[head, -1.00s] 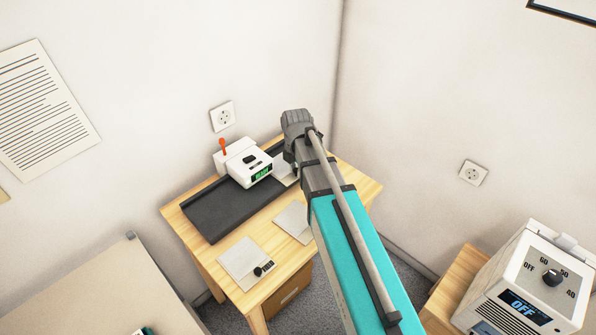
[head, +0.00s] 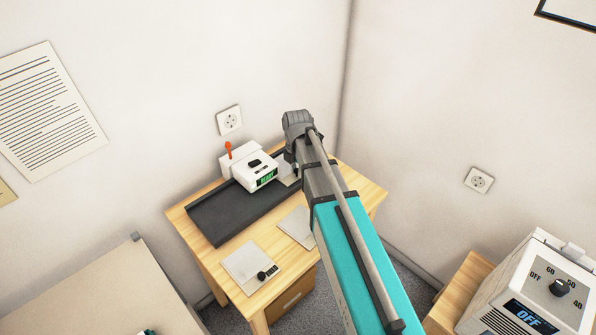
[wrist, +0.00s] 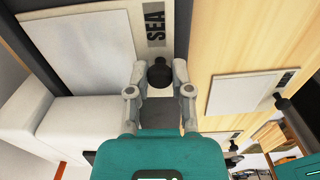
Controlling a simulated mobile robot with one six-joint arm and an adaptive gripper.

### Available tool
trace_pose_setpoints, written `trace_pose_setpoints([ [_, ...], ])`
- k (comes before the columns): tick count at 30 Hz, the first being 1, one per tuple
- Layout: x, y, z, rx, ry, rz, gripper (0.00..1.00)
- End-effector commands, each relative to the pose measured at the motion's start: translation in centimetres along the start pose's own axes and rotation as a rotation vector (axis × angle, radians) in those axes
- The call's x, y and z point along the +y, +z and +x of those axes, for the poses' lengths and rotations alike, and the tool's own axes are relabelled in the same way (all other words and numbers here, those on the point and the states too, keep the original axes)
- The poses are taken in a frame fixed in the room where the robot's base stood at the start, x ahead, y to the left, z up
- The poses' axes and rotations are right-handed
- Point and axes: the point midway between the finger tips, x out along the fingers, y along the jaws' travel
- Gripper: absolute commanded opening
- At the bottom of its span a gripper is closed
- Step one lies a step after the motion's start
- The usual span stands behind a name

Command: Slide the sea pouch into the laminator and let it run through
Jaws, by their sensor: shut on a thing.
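The sea pouch (wrist: 75,55) is a pale sheet with a grey border marked "SEA" and a black knob at its edge. My gripper (wrist: 160,78) is shut on that knob. In the head view the pouch (head: 288,170) shows as a pale strip beside the right side of the laminator. The white laminator (head: 252,172) has a red-orange lever and a lit green display. A white body, apparently the laminator (wrist: 65,122), lies close to the pouch in the wrist view. I cannot tell whether the pouch edge is in the slot. My arm hides the fingertips in the head view.
A long dark tray (head: 215,218) runs along the wooden desk (head: 210,262) by the laminator. Two other pale pouches lie at its front, one with a black knob (head: 245,265) and one partly behind my arm (head: 294,222). A dial machine (head: 535,290) stands at right.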

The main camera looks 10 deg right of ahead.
Motion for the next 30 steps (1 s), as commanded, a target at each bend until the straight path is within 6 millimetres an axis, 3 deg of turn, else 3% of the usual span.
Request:
trace_pose_setpoints([
  [6,0.00,0.04,0.00,-0.001,0.000,0.001,0.00],
  [7,0.00,0.04,0.00,-0.001,0.000,0.001,0.34],
  [13,-0.01,0.03,0.00,-0.001,0.000,0.001,0.68],
  [30,-0.02,0.01,-0.13,0.000,0.000,0.000,0.68],
])
